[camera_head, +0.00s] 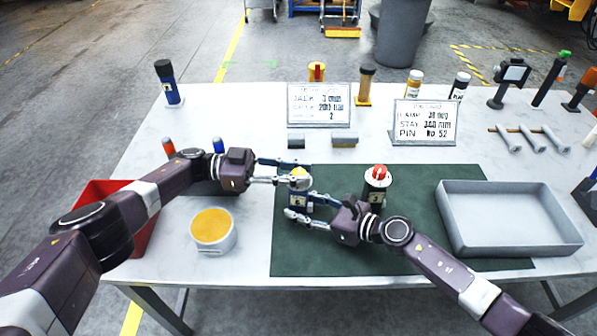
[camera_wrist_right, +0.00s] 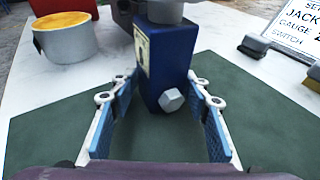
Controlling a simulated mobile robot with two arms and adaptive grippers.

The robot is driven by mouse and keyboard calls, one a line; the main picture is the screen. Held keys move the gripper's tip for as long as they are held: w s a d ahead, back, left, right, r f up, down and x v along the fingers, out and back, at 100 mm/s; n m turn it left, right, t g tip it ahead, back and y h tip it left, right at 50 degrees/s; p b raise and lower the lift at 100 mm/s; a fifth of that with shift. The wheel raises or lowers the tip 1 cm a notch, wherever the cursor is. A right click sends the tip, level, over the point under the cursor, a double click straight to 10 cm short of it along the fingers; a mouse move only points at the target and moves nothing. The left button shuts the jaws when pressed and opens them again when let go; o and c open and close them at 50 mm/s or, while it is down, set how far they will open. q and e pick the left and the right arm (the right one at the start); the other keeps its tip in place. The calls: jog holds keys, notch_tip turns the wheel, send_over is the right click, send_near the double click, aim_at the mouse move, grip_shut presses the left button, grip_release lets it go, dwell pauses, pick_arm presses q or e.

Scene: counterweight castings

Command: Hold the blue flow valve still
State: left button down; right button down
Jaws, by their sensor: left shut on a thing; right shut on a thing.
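The blue flow valve (camera_head: 298,201) stands upright on the green mat (camera_head: 430,215), with a pale number label and a yellow top (camera_head: 298,173). My left gripper (camera_head: 303,175) comes in from the left and is shut on the yellow top. My right gripper (camera_head: 297,205) is shut on the blue body from the right, lower down. In the right wrist view the blue valve body (camera_wrist_right: 170,62) is between the two blue-padded fingers (camera_wrist_right: 165,85). A grey hex bolt head (camera_wrist_right: 171,100) sticks out of its near face. The fingers hide part of the valve in the head view.
A black-and-white valve (camera_head: 377,190) with a red top stands just right of my right gripper. A grey tray (camera_head: 510,245) is at right. A round tin (camera_head: 213,232) with a yellow top and a red bin (camera_head: 97,190) are at left. Two signs (camera_head: 319,104) (camera_head: 424,121) stand behind.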

pick_arm(q)
jog(key=shift+s+f, duration=0.1)
pick_arm(e)
jog(key=shift+s+a+f, duration=0.1)
jog(key=shift+s+a, duration=0.1)
pick_arm(q)
jog(key=c, duration=1.7)
grip_release()
jog(key=shift+o, duration=0.2)
jog(key=a, duration=0.7)
jog(key=shift+w+a, duration=0.15)
jog(key=shift+w, duration=0.25)
